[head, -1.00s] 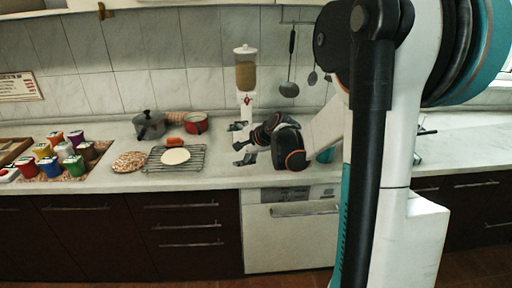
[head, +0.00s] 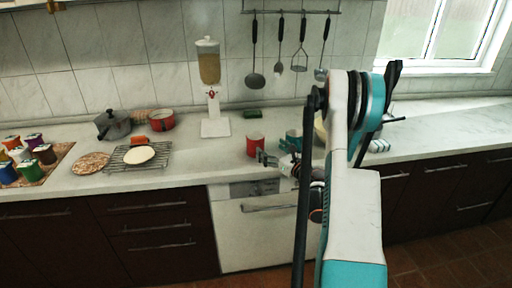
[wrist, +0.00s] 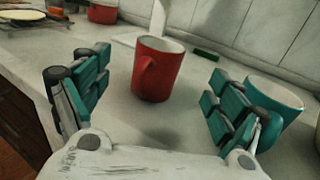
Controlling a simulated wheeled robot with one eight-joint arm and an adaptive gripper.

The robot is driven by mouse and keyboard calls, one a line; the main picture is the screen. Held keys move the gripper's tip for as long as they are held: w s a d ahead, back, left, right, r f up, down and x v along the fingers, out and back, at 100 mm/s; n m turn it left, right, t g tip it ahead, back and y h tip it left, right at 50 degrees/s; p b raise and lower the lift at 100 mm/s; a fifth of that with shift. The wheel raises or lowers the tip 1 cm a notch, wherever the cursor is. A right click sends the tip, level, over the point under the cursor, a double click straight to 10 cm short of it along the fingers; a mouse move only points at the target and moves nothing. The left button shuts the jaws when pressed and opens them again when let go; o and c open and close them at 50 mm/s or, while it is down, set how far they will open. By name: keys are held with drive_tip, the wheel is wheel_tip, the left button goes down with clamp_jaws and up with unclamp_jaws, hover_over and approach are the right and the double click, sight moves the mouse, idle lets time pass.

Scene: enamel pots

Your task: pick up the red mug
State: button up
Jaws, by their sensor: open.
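The red mug (wrist: 158,72) stands upright on the counter in the wrist view, its handle turned toward the lower left. It also shows in the head view (head: 255,145), beside the tip of my arm. My gripper (wrist: 145,105) is open, with one teal-padded finger at the left and one at the right. The mug is ahead of the fingers and roughly between their directions, with nothing held. In the head view my gripper (head: 272,159) is just right of and in front of the mug.
A teal bowl or cup (wrist: 275,100) stands close behind the right finger. A green item (wrist: 206,54) lies behind the mug. The dispenser (head: 209,75) stands left of the mug. A cooling rack (head: 115,158), grey pot (head: 113,124) and red pot (head: 161,120) are further left.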

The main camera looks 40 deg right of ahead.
sight(261, 141)
drive_tip(key=w, duration=0.2)
drive_tip(key=w+b, duration=0.1)
drive_tip(key=w, duration=0.1)
drive_tip(key=shift+w+d+f, duration=0.1)
drive_tip(key=shift+w+d, duration=0.1)
drive_tip(key=shift+w, duration=0.1)
drive_tip(key=w, duration=0.1)
drive_tip(key=w+b, duration=0.1)
drive_tip(key=w, duration=0.1)
drive_tip(key=w+b, duration=0.1)
drive_tip(key=w, duration=0.1)
drive_tip(key=shift+w+d, duration=0.1)
drive_tip(key=shift+d, duration=0.2)
drive_tip(key=shift+w+b, duration=0.3)
drive_tip(key=shift+w, duration=0.2)
drive_tip(key=shift+r, duration=0.2)
drive_tip(key=c, duration=1.3)
